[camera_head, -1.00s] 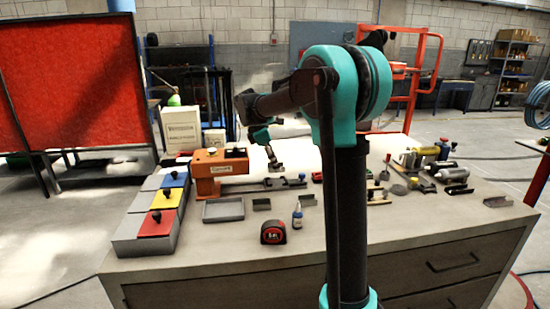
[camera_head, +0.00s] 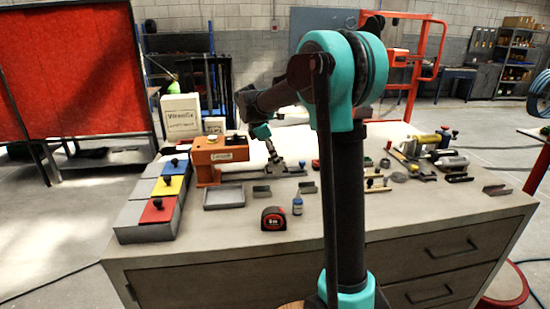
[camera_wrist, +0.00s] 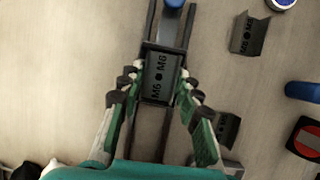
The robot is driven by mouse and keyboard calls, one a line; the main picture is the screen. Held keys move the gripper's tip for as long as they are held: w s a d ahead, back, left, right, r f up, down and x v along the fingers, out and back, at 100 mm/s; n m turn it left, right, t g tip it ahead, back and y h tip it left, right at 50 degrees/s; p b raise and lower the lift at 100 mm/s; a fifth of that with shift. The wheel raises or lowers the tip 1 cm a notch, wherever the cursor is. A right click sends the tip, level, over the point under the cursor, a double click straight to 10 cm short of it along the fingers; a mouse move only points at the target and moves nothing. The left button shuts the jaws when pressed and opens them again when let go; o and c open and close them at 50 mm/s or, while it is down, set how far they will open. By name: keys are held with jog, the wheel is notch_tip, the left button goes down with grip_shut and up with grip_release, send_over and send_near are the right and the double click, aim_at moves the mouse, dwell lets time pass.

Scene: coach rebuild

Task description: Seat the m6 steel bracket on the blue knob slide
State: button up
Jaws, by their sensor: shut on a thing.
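My gripper (camera_wrist: 160,76) is shut on a dark bracket (camera_wrist: 160,88) marked M6, with a finger on each side of it. In the wrist view the bracket lies over the dark two-rail slide (camera_wrist: 140,130), just below the blue knob (camera_wrist: 174,4) at the top edge. I cannot tell whether the bracket touches the slide or hangs slightly above it. In the head view my gripper (camera_head: 276,163) is small, above the slide behind the loose brackets; the held bracket is hard to make out there.
An orange machine (camera_head: 218,158) stands left.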

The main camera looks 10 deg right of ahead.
jog(key=shift+f, duration=0.95)
dwell(2.1)
jog(key=o, duration=1.3)
jog(key=shift+o, duration=0.5)
jog(key=shift+o, duration=1.4)
jog(key=shift+r, duration=3)
